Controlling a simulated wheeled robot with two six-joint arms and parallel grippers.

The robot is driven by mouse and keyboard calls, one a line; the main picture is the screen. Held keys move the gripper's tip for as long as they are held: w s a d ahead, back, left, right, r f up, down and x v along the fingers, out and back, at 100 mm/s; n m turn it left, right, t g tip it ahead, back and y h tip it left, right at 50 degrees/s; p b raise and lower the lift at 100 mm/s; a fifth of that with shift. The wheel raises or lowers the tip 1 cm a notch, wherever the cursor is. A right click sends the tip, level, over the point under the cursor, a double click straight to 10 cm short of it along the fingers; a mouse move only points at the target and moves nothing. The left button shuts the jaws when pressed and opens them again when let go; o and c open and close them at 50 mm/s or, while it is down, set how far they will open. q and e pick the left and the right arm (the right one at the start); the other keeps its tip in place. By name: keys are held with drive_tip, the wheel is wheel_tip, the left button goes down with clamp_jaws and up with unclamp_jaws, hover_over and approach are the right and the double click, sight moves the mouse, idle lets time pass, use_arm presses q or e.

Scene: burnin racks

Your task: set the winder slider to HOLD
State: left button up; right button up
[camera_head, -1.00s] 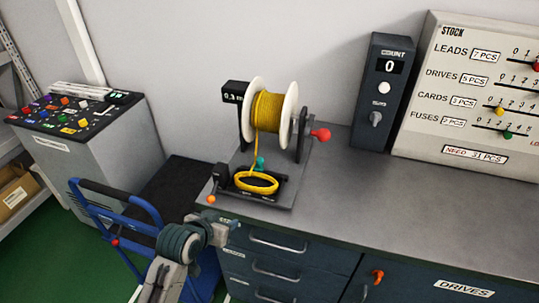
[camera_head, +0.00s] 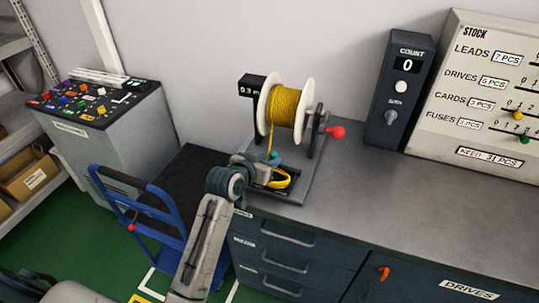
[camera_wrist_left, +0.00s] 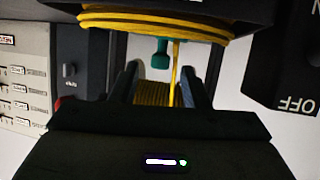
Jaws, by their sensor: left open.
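The winder (camera_head: 313,160) stands on the bench's left end, with a yellow cable spool (camera_head: 287,107) and a red crank knob (camera_head: 336,132). Its teal slider knob (camera_head: 275,155) is low at the front, partly hidden by my left gripper (camera_head: 268,168). In the left wrist view the teal knob (camera_wrist_left: 160,55) shows just beyond and between the open fingers (camera_wrist_left: 160,75), apart from them. A yellow cable strand runs beside it. A yellow coil (camera_wrist_left: 150,22) crosses the top of that view. The slider's HOLD mark cannot be read. My right gripper is not in view.
A dark count box (camera_head: 396,120) and a white stock panel (camera_head: 480,150) stand on the right. The bench top (camera_head: 400,195) is clear in front of them. A blue trolley (camera_head: 150,245) and a grey console (camera_head: 110,140) are at left.

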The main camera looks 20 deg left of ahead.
use_arm(q)
drive_tip(key=shift+x, duration=0.95)
